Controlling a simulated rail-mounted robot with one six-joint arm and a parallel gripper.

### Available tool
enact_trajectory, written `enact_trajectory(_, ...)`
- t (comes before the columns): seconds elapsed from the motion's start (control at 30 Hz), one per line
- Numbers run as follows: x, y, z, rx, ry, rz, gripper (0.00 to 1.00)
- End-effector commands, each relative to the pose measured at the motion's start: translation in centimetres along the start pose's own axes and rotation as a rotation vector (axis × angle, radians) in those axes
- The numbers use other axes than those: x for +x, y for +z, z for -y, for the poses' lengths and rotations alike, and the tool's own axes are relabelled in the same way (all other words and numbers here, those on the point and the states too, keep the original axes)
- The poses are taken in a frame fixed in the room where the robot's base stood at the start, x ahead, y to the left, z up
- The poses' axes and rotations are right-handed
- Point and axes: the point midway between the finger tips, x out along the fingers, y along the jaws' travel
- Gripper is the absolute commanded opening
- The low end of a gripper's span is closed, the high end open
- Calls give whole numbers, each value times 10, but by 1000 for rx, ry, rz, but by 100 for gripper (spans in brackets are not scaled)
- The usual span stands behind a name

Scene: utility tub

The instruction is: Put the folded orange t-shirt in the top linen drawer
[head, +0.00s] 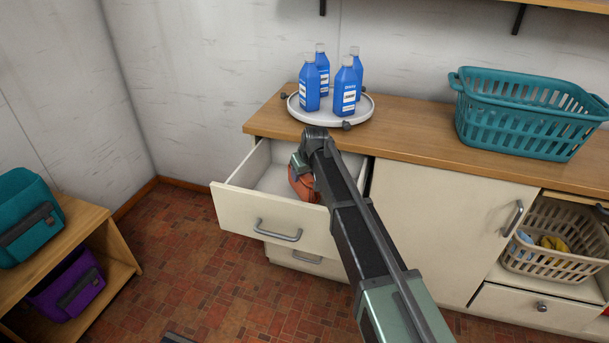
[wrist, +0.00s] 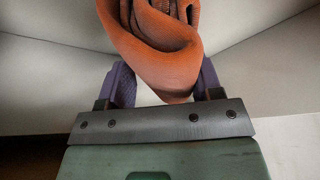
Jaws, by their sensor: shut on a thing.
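The folded orange t-shirt (wrist: 155,50) is between my gripper's two purple fingers (wrist: 165,88) in the wrist view, and the gripper is shut on it. In the head view the orange t-shirt (head: 303,184) shows inside the open top linen drawer (head: 262,222), toward its right side. My arm hides part of the shirt and the drawer's right end. The drawer is pulled well out and its visible floor is bare. Pale drawer walls surround the shirt in the wrist view. I cannot tell whether the shirt touches the drawer floor.
Blue bottles stand on a round white tray (head: 330,108) on the counter above the drawer. A teal basket (head: 525,112) is on the counter at right. A beige basket (head: 548,245) sits in an open niche. A lower drawer (head: 305,261) is below.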

Motion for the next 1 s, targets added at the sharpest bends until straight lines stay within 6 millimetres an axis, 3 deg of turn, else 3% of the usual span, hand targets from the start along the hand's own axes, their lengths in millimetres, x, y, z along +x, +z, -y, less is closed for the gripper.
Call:
enact_trajectory(0.17, 4, 2, 0, 0, 0, 0, 27)
enact_trajectory(0.2, 3, 1, 0, 0, 0, 0, 64)
enact_trajectory(0.33, 2, 1, 0, 0, 0, 0, 84)
enact_trajectory(0.7, -5, -1, 0, 0, 0, 0, 85)
enact_trajectory(0.87, -37, -3, 0, 0, 0, 0, 85)
enact_trajectory(1.0, -77, -4, 1, 0, 0, 0, 85)
